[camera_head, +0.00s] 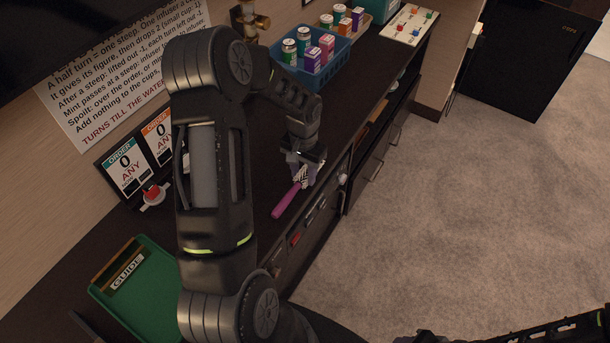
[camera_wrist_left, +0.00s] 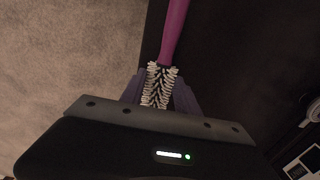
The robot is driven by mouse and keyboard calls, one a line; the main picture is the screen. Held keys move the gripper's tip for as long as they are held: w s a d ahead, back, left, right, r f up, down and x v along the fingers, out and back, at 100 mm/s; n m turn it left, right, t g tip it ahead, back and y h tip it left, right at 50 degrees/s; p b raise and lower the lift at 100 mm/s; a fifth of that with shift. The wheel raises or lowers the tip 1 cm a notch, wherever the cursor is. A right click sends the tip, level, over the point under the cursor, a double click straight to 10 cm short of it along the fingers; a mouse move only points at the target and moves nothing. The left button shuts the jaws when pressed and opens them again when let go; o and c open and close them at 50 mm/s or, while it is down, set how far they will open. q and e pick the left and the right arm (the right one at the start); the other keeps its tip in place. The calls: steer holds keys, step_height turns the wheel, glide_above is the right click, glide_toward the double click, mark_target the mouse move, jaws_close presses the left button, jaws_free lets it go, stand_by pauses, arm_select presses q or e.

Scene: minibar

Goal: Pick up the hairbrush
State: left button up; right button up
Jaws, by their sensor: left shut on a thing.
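The hairbrush has a magenta handle (camera_head: 287,200) and a head of white bristles. It is at the front edge of the dark counter in the head view, with the handle pointing toward the lower left. In the left wrist view its bristled head (camera_wrist_left: 159,82) sits between the two purple-grey fingers. My left gripper (camera_head: 305,172) is shut on the bristled head. I cannot tell whether the brush touches the counter. Part of my right arm (camera_head: 560,330) shows at the lower right, but its gripper cannot be made out.
A blue basket (camera_head: 315,72) of small jars and boxes stands farther back on the counter (camera_head: 262,165). A green tray (camera_head: 150,300) lies at the lower left. Order cards (camera_head: 128,168) stand along the wall. Drawers with handles (camera_head: 372,172) are below the edge, and open carpet is to the right.

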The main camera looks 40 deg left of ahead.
mark_target(304, 174)
arm_select(q)
jaws_close()
steer(key=shift+r, duration=0.1)
step_height(304, 174, up, 10)
steer(key=b, duration=0.1)
steer(key=shift+b, duration=0.3)
stand_by(0.6)
